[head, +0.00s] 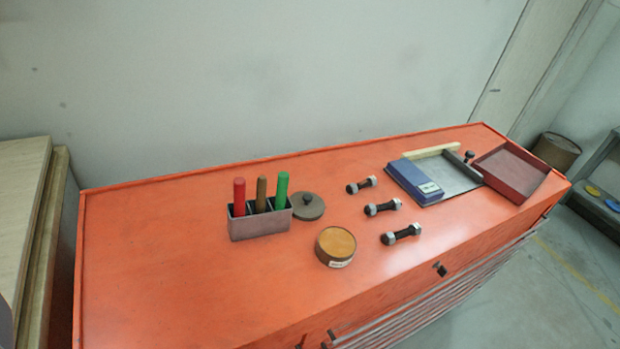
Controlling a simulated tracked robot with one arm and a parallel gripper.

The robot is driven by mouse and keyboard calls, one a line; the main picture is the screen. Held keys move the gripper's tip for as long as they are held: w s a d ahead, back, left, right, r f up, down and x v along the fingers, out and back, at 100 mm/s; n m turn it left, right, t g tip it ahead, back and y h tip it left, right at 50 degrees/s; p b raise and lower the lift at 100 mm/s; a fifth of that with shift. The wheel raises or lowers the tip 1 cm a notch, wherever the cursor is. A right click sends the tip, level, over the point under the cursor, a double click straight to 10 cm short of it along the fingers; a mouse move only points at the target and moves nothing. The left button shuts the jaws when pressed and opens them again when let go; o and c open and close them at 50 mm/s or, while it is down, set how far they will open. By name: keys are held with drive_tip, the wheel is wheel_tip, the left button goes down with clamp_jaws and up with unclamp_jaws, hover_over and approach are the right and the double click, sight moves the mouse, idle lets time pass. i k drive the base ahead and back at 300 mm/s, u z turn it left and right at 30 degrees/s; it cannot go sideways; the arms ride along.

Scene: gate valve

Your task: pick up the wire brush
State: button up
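No bristles show, so I cannot tell for sure which thing is the wire brush. A grey holder (261,226) stands on the left-middle of the orange cabinet top. Three handles stand upright in it side by side: a red handle (239,197), a brown handle (261,194) and a green handle (282,188). Their lower ends are hidden inside the holder. My gripper is not in view.
On the orange cabinet top (165,245) are a grey lid (308,206), a tan-topped round tin (335,246), three bolts (382,207), a blue box (414,182), a cream strip (437,150) and a red tray (512,173). A wall stands behind; the cabinet's left end is clear.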

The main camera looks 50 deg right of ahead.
sight(262, 182)
drive_tip(key=z, duration=0.4)
drive_tip(key=i, duration=0.85)
drive_tip(key=z, duration=0.4)
drive_tip(key=k, duration=0.8)
drive_tip(key=z, duration=0.2)
drive_tip(key=i, duration=0.8)
drive_tip(key=u, duration=0.1)
